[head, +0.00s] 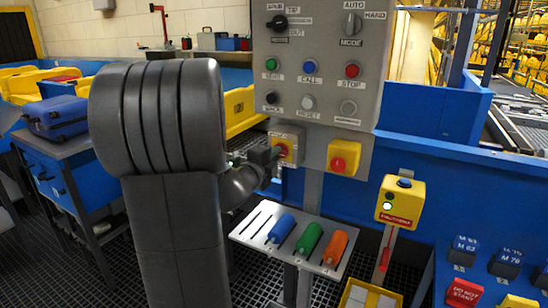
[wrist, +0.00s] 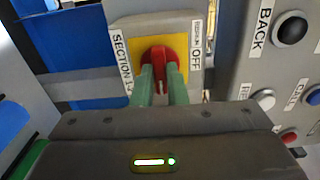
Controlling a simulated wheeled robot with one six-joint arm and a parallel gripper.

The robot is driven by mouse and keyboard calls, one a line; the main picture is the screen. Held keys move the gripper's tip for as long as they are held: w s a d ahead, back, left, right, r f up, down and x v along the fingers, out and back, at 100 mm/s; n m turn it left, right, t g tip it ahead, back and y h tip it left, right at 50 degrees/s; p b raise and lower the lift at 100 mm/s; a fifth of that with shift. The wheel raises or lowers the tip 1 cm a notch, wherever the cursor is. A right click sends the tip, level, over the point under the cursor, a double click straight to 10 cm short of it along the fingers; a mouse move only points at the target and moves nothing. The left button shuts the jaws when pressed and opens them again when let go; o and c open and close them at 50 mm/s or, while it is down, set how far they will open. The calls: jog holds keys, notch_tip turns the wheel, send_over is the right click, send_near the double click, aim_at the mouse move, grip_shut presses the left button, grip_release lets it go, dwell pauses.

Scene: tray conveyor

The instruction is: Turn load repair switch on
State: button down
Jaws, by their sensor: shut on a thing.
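A grey switch box (head: 299,136) with a yellow plate and a red rotary knob is fixed below the control panel at its left. In the wrist view the red knob (wrist: 157,55) sits on the yellow plate (wrist: 183,28), with labels beginning "SECTION 1" at left and ending in "OFF" at right. My gripper (head: 276,152) reaches it from the left. Its two green fingers (wrist: 164,82) are shut on the red knob, one on each side; the knob's grip stands upright between them. I cannot read a load repair label on this box.
The grey control panel (head: 330,60) above carries selector knobs and several buttons. A yellow box with a red button (head: 340,158) is close at right. Below is a rack (head: 250,237) with blue, green and orange handles. A yellow pendant box (head: 400,202) stands further right.

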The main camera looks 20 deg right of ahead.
jog(key=c, duration=1.4)
grip_release()
jog(key=shift+c, duration=0.2)
jog(key=v, duration=1.3)
jog(key=shift+s+a, duration=0.25)
jog(key=shift+a, duration=0.05)
jog(key=shift+w+d, duration=0.1)
jog(key=x, duration=1.3)
jog(key=shift+w+d, duration=0.2)
jog(key=shift+s, duration=0.1)
